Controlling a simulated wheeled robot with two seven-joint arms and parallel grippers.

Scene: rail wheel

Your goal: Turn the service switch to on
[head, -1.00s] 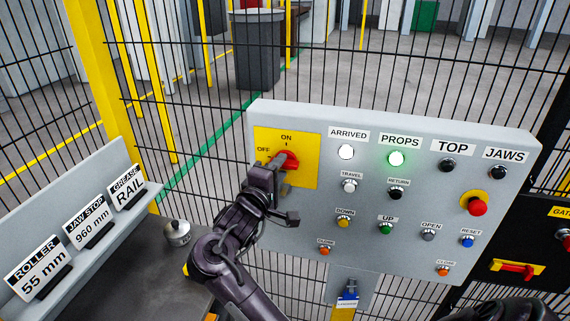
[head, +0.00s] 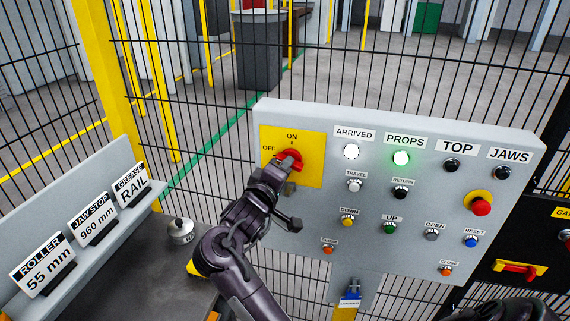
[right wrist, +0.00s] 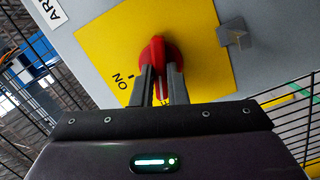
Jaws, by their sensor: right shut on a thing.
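The service switch is a red knob (head: 290,158) on a yellow plate (head: 309,172), at the upper left of the grey control panel. OFF is printed left of the knob and ON above it. My right gripper (head: 279,166) reaches up from below and is shut on the knob. In the right wrist view, the two dark fingers (right wrist: 161,88) sit on either side of the red knob (right wrist: 158,52), with the ON label to their left. The gripper partly hides the knob, so its exact pointing is hard to tell. My left gripper is not in view.
The panel (head: 390,258) carries several lamps and buttons; the PROPS lamp (head: 401,158) glows green. A red emergency button (head: 481,207) is at right. Mesh fencing stands behind. A dark bench (head: 172,270) at left holds a small metal pot (head: 180,231) and label signs.

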